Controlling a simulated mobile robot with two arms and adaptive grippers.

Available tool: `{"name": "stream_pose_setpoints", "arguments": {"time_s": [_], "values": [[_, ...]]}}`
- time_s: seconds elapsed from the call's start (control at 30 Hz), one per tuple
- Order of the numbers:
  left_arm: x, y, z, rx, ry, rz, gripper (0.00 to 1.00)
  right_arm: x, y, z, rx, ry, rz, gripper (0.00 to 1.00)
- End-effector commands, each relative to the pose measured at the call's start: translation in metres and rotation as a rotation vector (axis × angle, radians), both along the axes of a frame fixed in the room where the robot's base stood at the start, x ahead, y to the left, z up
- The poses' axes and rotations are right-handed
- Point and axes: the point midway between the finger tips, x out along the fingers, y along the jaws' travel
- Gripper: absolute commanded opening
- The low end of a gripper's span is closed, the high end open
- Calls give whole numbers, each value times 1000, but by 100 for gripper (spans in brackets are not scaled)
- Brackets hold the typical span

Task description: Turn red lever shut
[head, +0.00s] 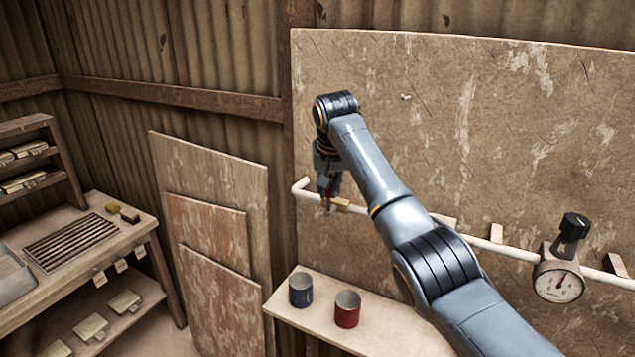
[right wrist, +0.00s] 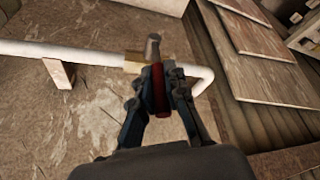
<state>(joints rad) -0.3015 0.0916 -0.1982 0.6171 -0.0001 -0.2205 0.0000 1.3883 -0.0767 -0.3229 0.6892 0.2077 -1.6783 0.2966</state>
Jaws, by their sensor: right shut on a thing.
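The red lever (right wrist: 158,84) shows in the right wrist view between the fingers of my right gripper (right wrist: 163,88), which is shut on it. The lever is beside a brass valve body (right wrist: 134,62) on a white pipe (right wrist: 92,52), close to the pipe's bend. In the head view my right gripper (head: 327,190) is at the left end of the white pipe (head: 518,252), and a bit of red shows between its fingers. Part of the brass valve (head: 342,204) shows beside it. The fingers hide much of the lever. My left gripper is not in view.
A round gauge (head: 559,283) with a black knob (head: 574,228) sits on the pipe at right. A blue-grey cup (head: 301,290) and a red cup (head: 347,309) stand on a shelf (head: 385,333) below. Boards (head: 222,292) lean against the wall, left of the pipe. A workbench (head: 130,237) stands far left.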

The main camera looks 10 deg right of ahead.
Motion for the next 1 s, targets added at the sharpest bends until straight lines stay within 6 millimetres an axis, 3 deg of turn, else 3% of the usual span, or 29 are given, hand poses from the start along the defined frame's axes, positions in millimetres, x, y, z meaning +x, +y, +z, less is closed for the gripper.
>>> {"name": "stream_pose_setpoints", "arguments": {"time_s": [0.37, 0.4, 0.5, 0.53, 0.83, 1.0], "values": [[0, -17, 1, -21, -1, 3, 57, -1, 0, -2, -3, 6, 4, 0], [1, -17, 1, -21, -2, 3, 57, -1, 0, -2, -3, 6, 4, 15], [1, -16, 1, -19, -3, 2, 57, -1, 0, -1, -2, 6, 3, 35], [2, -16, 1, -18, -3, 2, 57, -1, 0, -1, -2, 5, 3, 36], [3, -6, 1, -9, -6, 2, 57, -1, 0, 1, -3, 3, 2, 36], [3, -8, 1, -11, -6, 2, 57, -7, 0, 18, -2, 0, 3, 36]]}}
